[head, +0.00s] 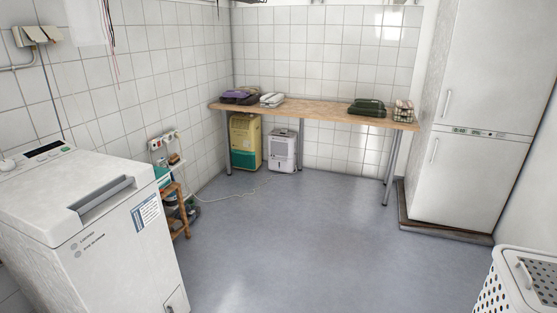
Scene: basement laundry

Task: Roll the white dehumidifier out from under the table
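The white dehumidifier (283,151) stands upright on the floor under the left part of the wooden table (315,113), near the back wall. It is a small boxy unit with a darker panel on its front. A table leg (300,132) stands close to its right side. A pale cable (232,197) runs along the floor from near its base toward the left wall. Neither of my grippers shows in the head view.
A yellow and green unit (245,142) stands just left of the dehumidifier. A white top-loading washer (95,215) and small wooden stool (180,210) are at left. A fridge (477,110) on a low plinth and white basket (518,285) are at right. The middle floor (310,235) is clear.

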